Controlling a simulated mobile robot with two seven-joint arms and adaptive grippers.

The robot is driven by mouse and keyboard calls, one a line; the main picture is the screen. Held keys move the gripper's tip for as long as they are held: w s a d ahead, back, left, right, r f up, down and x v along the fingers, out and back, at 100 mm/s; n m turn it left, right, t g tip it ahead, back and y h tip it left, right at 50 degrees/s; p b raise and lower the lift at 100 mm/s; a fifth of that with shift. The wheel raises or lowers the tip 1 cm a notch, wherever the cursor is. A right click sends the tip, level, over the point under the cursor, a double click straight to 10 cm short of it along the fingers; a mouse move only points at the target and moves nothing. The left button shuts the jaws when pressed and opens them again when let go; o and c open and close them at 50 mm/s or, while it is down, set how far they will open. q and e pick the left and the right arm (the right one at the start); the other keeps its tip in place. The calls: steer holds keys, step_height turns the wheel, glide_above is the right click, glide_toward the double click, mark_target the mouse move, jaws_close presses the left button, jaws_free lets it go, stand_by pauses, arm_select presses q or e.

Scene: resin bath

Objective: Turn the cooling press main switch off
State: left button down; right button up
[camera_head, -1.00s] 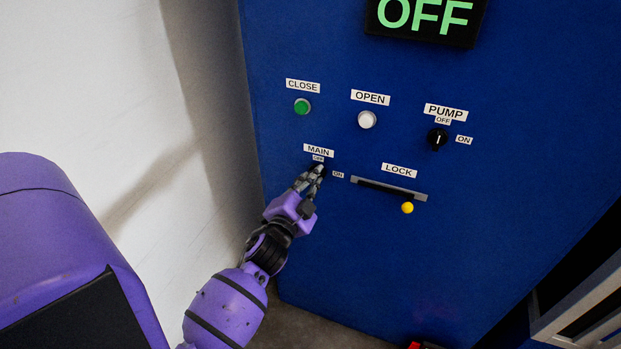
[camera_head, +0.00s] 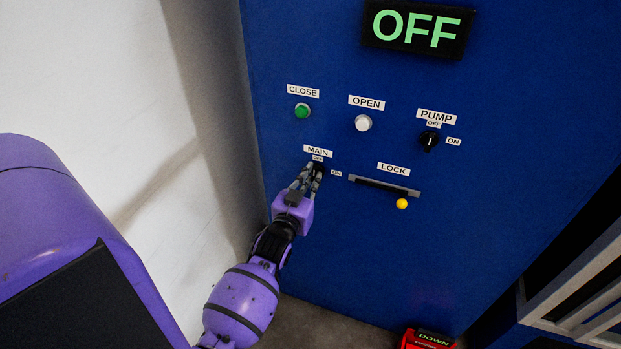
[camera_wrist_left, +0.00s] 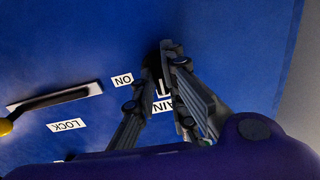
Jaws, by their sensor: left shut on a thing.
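The main switch (camera_head: 319,168) is a small black knob under the MAIN label on the blue press panel. An OFF mark sits above it and an ON mark to its right. My left gripper (camera_head: 315,174) is shut on the knob, and its fingers hide most of it, so I cannot tell which way it points. In the left wrist view the gripper's fingers (camera_wrist_left: 164,60) close around the dark knob at the panel. A display (camera_head: 418,29) at the top of the press reads OFF in green. My right gripper is not in view.
Around the switch are a green CLOSE button (camera_head: 302,110), a white OPEN button (camera_head: 363,123), a black PUMP knob (camera_head: 429,140) and a LOCK slot (camera_head: 385,186) with a yellow knob. A pale wall (camera_head: 120,90) stands at the left. A red box (camera_head: 428,340) marked DOWN is below.

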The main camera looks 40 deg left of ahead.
arm_select(q)
steer(key=shift+n, duration=0.4)
steer(key=c, duration=1.8)
jaws_free()
steer(key=shift+s, duration=0.1)
steer(key=v, duration=1.2)
